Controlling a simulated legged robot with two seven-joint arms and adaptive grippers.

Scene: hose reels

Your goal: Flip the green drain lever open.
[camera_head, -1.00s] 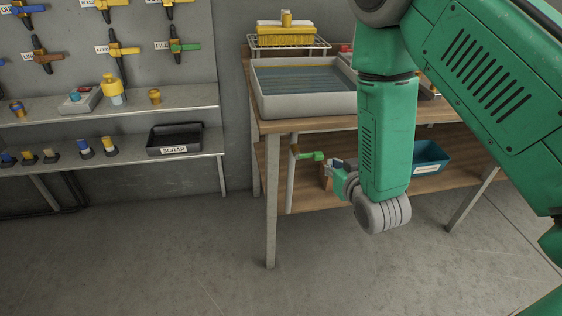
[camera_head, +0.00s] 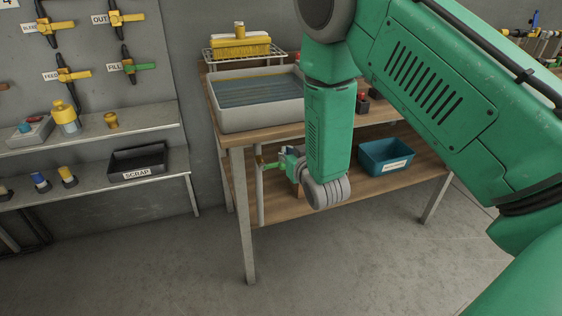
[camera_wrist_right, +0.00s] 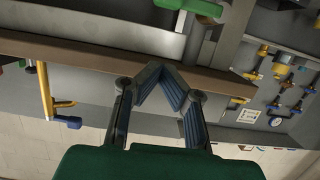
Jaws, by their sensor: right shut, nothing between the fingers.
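The green drain lever (camera_head: 270,165) sits on the drain pipe (camera_head: 260,190) below the grey tub (camera_head: 255,112), at the table's left front. It points roughly sideways from the brass fitting. My right gripper (camera_head: 285,161) is shut and empty, just right of the lever; in the head view they overlap, so I cannot tell whether they touch. In the right wrist view my right gripper (camera_wrist_right: 157,76) has its fingertips together. A green rounded piece (camera_wrist_right: 190,7), likely the lever, is cut off at the top of that view. My left gripper is not in view.
The wooden table (camera_head: 290,132) has a leg (camera_head: 244,215) left of the pipe and a lower shelf holding a teal bin (camera_head: 387,156). A wall board with valves, one green-handled (camera_head: 140,67), hangs left above shelves with a scrap tray (camera_head: 138,163). The front floor is clear.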

